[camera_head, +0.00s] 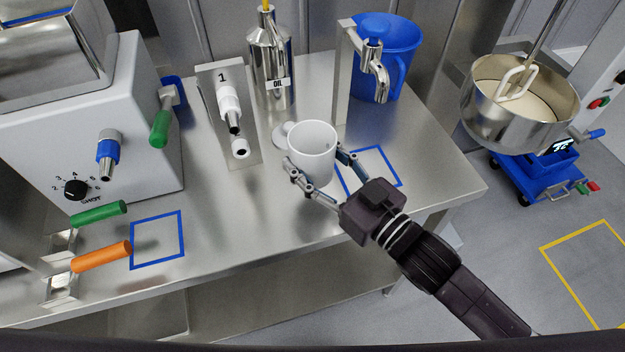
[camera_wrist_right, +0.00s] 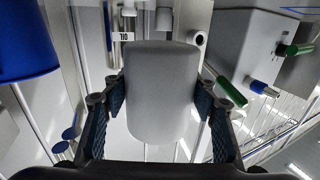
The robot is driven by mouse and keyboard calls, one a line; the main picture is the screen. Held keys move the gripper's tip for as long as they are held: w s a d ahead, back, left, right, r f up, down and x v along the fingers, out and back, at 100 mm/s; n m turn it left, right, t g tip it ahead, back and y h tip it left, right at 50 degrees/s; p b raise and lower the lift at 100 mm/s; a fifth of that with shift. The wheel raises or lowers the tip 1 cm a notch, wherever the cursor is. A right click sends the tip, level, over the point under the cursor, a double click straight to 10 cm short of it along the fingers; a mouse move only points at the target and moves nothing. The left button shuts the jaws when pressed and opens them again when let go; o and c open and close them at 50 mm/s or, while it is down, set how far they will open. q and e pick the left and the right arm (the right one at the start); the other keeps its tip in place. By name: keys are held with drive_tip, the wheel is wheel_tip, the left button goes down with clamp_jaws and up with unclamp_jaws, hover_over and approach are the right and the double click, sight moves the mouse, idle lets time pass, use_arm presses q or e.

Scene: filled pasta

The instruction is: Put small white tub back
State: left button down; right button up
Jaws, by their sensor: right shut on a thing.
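The small white tub (camera_head: 312,152) is upright in the head view, near the middle of the steel table (camera_head: 215,220). My right gripper (camera_head: 325,172) is shut on it, one finger on each side. In the right wrist view the tub (camera_wrist_right: 162,92) fills the space between the two fingers (camera_wrist_right: 162,105). I cannot tell whether its base touches the table. A blue square outline (camera_head: 370,172) lies on the table just right of the tub, partly hidden by the gripper. Another blue outline (camera_head: 157,240) lies at the left. My left gripper is not in view.
Behind the tub stand a steel oil can (camera_head: 270,62), a tap (camera_head: 374,68) and a blue jug (camera_head: 402,50). A panel marked 1 (camera_head: 228,115) with a nozzle stands left of it. A grey machine with green (camera_head: 98,214) and orange (camera_head: 101,256) handles is at far left.

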drive_tip(key=shift+f, duration=1.45)
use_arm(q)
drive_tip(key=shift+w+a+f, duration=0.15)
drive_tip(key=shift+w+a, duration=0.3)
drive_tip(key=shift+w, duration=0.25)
use_arm(e)
drive_tip(key=shift+f, duration=1.9)
drive_tip(key=shift+f, duration=0.15)
drive_tip(key=o, duration=1.2)
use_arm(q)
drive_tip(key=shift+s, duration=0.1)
use_arm(e)
drive_tip(key=shift+o, duration=0.2)
